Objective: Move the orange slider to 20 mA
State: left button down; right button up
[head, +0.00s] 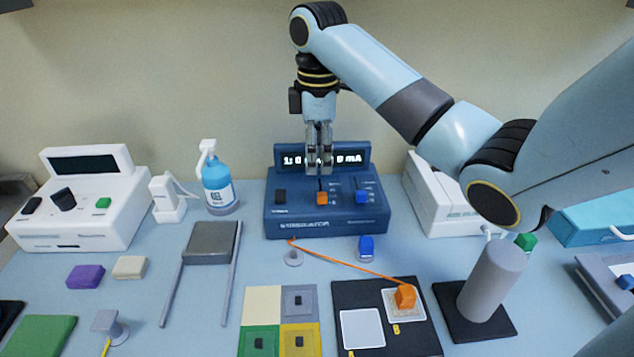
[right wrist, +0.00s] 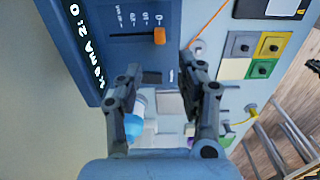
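The blue stimulator box (head: 330,221) stands at the back of the table, with a lit display partly hidden by my right gripper. The orange slider (head: 322,198) sits at the near end of its slot on the sloping panel; it also shows in the right wrist view (right wrist: 159,36) with scale marks beside the slot. A blue slider (head: 362,197) is to its right. My right gripper (head: 319,172) points down above the panel, behind the orange slider. Its fingers are apart and empty in the right wrist view (right wrist: 160,65), not touching the slider. My left gripper is not in view.
A dark switch (head: 280,196) sits left of the slider. A blue pump bottle (head: 217,187) and a white device (head: 80,205) stand left. An orange cable (head: 345,261) runs forward to an orange block (head: 404,297). A grey cylinder (head: 490,280) stands right.

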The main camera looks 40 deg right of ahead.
aim_at(318, 194)
notch_tip(318, 194, down, 4)
jog(key=shift+s+r, duration=0.1)
jog(key=shift+r, duration=0.05)
notch_tip(318, 194, down, 4)
jog(key=shift+f, duration=0.55)
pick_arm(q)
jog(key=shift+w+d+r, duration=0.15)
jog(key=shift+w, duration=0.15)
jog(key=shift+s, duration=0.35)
pick_arm(e)
grip_shut()
